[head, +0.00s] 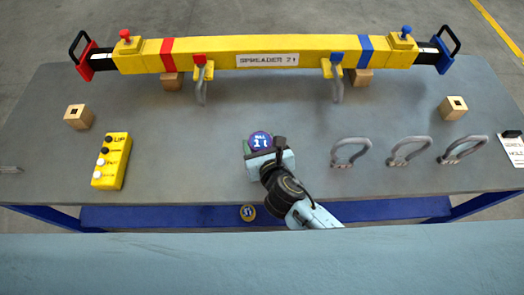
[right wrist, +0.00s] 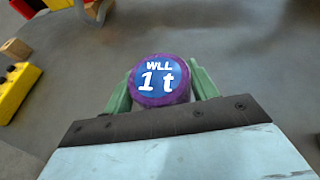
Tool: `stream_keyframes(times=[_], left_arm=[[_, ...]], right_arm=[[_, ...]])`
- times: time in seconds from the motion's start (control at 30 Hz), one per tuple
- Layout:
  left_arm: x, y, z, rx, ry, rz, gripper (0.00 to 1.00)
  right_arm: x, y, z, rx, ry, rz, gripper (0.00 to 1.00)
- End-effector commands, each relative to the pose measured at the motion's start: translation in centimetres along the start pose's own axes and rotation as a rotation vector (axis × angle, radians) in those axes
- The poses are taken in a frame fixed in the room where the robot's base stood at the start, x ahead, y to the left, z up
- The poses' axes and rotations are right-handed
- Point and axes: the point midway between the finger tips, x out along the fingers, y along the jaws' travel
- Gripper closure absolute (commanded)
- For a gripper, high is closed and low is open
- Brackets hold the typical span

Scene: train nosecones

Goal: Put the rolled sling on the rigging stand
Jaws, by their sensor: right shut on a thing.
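The rolled sling (head: 261,141) is purple with a round blue label reading "WLL 1 t". It also shows in the right wrist view (right wrist: 160,80), between the green fingers of my right gripper (right wrist: 162,88). In the head view my right gripper (head: 266,152) is shut on it over the middle of the grey table (head: 200,130); whether the sling touches the table is unclear. I cannot pick out a separate rigging stand. My left gripper is not in view.
A yellow spreader beam (head: 220,50) spans the back on wooden blocks. A yellow button box (head: 111,161) lies left. Several grey shackles (head: 408,150) and a white card (head: 513,150) lie right.

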Motion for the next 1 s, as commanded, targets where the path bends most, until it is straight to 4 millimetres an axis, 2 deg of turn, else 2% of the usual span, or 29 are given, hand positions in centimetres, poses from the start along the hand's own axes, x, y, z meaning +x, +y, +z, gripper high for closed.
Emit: stream_keyframes(times=[0.17, 0.37, 0.73, 0.77, 0.9, 1.0], left_arm=[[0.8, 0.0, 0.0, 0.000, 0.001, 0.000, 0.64], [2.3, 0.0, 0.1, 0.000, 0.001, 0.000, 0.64], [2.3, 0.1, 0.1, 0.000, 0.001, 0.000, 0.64], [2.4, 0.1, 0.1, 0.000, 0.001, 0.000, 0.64], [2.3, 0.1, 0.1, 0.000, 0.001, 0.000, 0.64], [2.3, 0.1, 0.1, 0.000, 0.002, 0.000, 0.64]], right_arm=[[0.6, 0.0, -1.3, 0.000, -0.002, 0.000, 0.71], [1.7, 0.0, -3.8, 0.001, -0.001, 0.000, 0.71], [1.8, 0.0, -4.0, -0.001, -0.003, 0.000, 0.71], [1.8, 0.0, -4.1, -0.001, -0.002, 0.000, 0.41], [1.7, 0.0, -4.0, 0.000, -0.002, 0.000, 0.23], [1.7, 0.0, -4.0, 0.000, -0.002, 0.000, 0.20]])
